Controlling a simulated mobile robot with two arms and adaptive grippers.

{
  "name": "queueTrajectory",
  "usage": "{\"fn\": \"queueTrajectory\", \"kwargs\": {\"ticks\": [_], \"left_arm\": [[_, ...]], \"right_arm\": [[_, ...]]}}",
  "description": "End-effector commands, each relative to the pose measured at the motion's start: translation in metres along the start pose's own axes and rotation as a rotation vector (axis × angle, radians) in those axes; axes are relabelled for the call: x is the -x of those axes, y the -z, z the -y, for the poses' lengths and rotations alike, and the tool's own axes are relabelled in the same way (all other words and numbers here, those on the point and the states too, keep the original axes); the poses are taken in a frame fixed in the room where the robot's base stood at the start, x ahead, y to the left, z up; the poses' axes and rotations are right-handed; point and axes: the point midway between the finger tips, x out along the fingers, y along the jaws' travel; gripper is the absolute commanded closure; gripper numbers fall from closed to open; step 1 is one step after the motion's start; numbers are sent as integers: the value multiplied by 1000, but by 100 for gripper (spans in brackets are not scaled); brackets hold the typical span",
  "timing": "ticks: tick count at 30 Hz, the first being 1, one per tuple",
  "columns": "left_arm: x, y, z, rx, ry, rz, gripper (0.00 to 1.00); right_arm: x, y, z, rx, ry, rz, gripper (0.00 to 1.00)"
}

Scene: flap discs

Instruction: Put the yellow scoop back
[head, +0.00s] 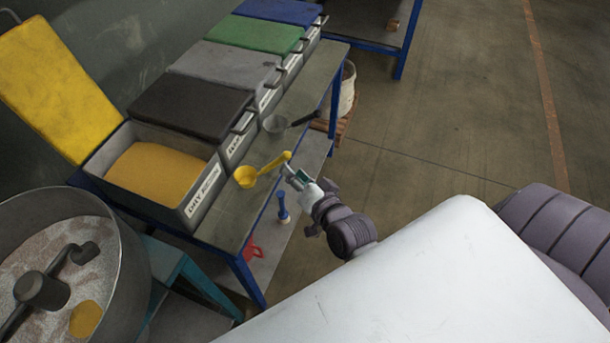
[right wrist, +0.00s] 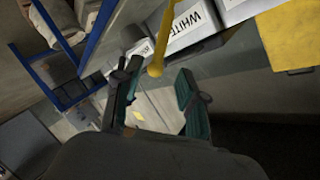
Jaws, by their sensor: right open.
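The yellow scoop (head: 246,177) appears to lie on the bench ledge in front of the bins, its handle pointing up and right toward my right gripper (head: 291,174). The gripper is open, close beside the handle end. In the right wrist view the knobbed end of the scoop's yellow handle (right wrist: 156,68) shows between the open fingertips; the fingers do not close on it. The scoop's bowl cannot be made out there. My left gripper is not in view.
An open bin (head: 194,205) holds yellow powder, its yellow lid (head: 55,85) raised. Closed bins with black, grey, green and blue lids follow. A dark scoop (head: 275,123) lies further along the ledge. A round mixer (head: 128,265) stands lower left. A blue-handled tool (head: 283,210) stands on the lower shelf.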

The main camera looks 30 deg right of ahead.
Motion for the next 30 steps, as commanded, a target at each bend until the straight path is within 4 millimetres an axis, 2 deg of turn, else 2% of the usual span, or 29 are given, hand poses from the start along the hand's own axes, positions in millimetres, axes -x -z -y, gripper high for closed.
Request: {"fn": "queueTrajectory", "kwargs": {"ticks": [3,9,17,20,23,26,27,29,30], "left_arm": [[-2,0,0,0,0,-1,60],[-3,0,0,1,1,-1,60],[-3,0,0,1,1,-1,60],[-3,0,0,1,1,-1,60],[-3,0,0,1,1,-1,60],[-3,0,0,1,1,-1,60],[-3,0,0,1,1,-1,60],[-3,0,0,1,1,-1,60],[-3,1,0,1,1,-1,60]], "right_arm": [[24,-1,-1,1,-2,2,59],[46,0,0,1,-1,1,59],[50,0,0,1,1,0,59],[48,-6,-5,8,-8,13,59],[38,-38,-29,49,-48,73,59],[28,-99,-77,137,-121,196,59],[28,-129,-101,185,-152,259,59],[32,-174,-139,265,-199,362,59],[38,-204,-164,319,-227,433,59]]}}
